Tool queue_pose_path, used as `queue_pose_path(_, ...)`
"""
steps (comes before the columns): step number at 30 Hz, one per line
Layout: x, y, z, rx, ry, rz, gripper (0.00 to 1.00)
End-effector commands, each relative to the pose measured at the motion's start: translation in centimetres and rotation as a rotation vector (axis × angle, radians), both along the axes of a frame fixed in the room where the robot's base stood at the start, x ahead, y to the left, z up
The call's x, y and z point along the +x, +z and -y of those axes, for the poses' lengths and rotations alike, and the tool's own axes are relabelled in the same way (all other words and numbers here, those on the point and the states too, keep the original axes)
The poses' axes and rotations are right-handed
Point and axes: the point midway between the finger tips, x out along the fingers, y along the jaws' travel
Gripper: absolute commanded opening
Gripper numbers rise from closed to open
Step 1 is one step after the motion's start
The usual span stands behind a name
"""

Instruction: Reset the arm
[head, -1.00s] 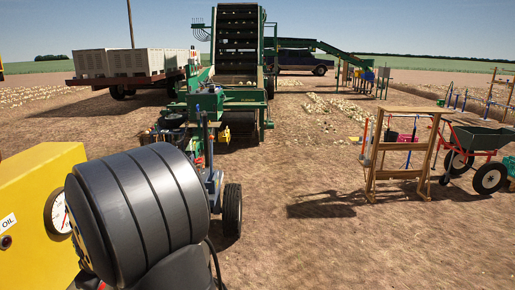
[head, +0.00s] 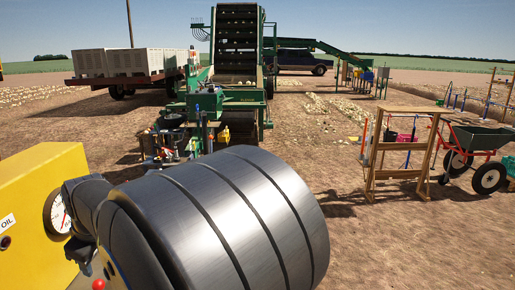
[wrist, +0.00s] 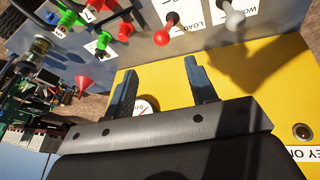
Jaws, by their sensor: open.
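My gripper (wrist: 162,82) is open in the wrist view, with its two dark fingers spread and nothing between them. It is over a yellow box (wrist: 245,85), and a round white gauge (wrist: 146,104) shows partly between the fingers. In the head view my dark arm fills the lower middle. Its end is beside the yellow box (head: 35,170) and partly covers the gauge (head: 60,212). The fingers cannot be made out clearly there.
Beyond the fingers a grey panel carries a red-knobbed lever (wrist: 163,37), a grey-knobbed lever (wrist: 233,20) and green fittings (wrist: 68,18). A green harvester (head: 235,100) stands ahead, a wooden frame (head: 400,150) at right. Open dirt lies between.

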Motion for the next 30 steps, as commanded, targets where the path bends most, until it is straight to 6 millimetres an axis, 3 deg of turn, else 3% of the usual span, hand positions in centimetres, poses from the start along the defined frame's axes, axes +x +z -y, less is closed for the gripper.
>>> queue_pose_path(6,1.1,-4.2,-1.4,-0.002,0.000,-0.002,0.52)
queue_pose_path(23,3.6,-13.7,-4.8,0.004,0.002,0.001,0.52)
queue_pose_path(30,3.5,-12.5,-9.5,0.006,0.005,0.005,0.52)
